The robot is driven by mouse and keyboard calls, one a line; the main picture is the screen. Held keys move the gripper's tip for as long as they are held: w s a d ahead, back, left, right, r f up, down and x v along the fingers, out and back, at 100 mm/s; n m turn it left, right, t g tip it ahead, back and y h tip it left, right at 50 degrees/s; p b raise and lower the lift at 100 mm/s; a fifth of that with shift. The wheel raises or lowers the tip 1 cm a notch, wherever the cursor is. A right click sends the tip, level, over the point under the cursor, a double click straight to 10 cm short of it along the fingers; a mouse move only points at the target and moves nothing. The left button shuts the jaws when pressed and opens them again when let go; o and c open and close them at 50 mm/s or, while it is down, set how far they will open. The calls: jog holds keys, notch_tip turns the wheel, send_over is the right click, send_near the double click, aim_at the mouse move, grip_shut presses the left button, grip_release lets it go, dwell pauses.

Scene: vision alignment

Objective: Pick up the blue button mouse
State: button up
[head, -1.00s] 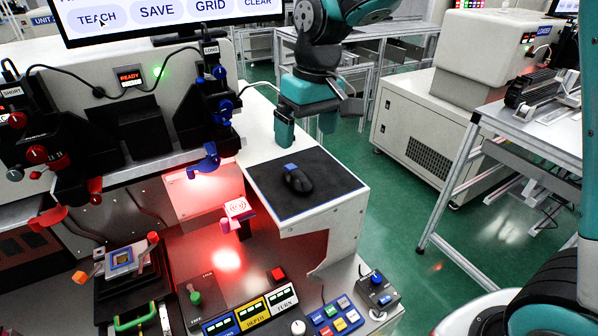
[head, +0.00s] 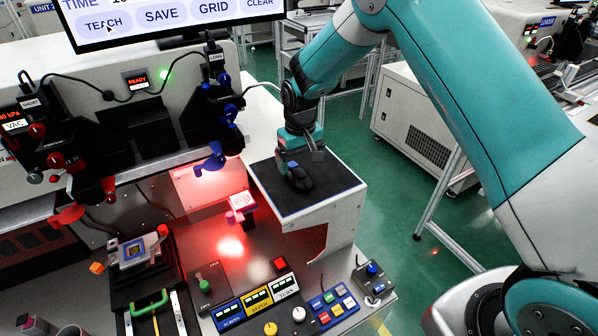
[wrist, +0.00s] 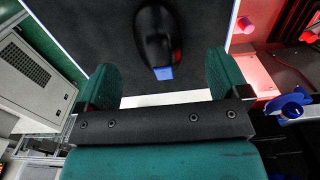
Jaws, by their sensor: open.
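The black mouse with a blue button (head: 301,181) lies on the dark mouse pad (head: 325,188). My gripper (head: 291,160) is open, pointing down over the mouse's far end, and partly hides it in the head view. In the wrist view the mouse (wrist: 155,35) shows its blue button (wrist: 163,73) towards my gripper (wrist: 162,75). The two teal fingers stand apart, one to each side of the button end, with nothing gripped. Most of the mouse body lies beyond the fingertips. The height of the fingers over the pad is hard to tell.
The pad lies on a white ledge (head: 318,226) with a drop to the green floor at right. A blue-clamped fixture (head: 212,160) and a red-lit target block (head: 241,204) stand to the left. A button panel (head: 335,306) is in front. A monitor (head: 170,15) hangs behind.

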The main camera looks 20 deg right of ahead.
aim_at(302, 175)
jog(key=f+p, duration=0.1)
jog(key=f, duration=0.1)
jog(key=f+p, duration=0.2)
jog(key=f, duration=0.1)
jog(key=shift+s+d+f, duration=0.15)
jog(key=shift+d, duration=0.05)
jog(key=shift+f, duration=0.5)
jog(key=c, duration=1.1)
jog(key=shift+r, duration=0.15)
notch_tip(302, 175, up, 19)
jog(key=b, duration=0.6)
jog(key=f+b, duration=0.3)
jog(key=f, duration=0.2)
jog(key=a+f+b, duration=0.1)
jog(key=f+b, duration=0.2)
jog(key=f, duration=0.3)
jog(key=s+a+f+b, duration=0.1)
jog(key=f+b, duration=0.3)
jog(key=f, duration=0.1)
jog(key=shift+a+f, duration=0.2)
jog(key=shift+f, duration=0.2)
